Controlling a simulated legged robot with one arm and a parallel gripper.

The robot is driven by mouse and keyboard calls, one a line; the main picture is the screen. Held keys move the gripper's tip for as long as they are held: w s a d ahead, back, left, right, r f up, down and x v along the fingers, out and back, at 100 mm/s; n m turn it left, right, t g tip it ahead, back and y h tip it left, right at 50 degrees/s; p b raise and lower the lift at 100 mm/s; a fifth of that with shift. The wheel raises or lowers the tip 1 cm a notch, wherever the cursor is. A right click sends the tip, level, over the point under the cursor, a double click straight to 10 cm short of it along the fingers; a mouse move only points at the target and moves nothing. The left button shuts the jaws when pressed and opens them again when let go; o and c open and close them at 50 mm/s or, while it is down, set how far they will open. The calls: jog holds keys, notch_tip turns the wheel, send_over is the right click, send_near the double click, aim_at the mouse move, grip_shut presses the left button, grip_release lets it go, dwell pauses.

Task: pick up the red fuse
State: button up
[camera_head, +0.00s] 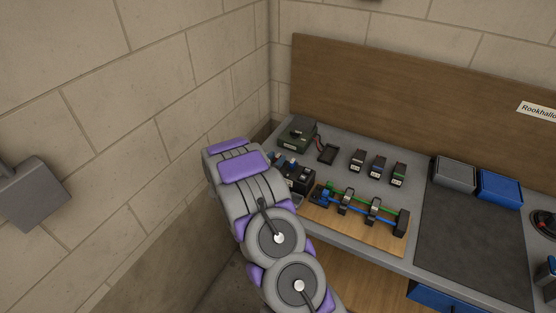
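I cannot pick out a red fuse for certain. Three small dark blocks stand in a row at the back of the bench: a left block (357,159), a middle block with a blue mark (377,166) and a right block with a green mark (398,174). They are too small to tell whether one is a fuse. My grey and purple arm rises from the bottom and bends over the bench's left end. My gripper does not show clearly; the arm hides that area.
A wooden board (390,238) carries a rig with green and blue tubes (360,207). A dark box (298,134) and a small black tray (327,154) stand at back left. A grey bin (455,174) and a blue bin (500,187) stand behind a dark mat (470,235). A wall bounds the left.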

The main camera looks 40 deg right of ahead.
grip_shut()
jog(key=shift+r, duration=0.15)
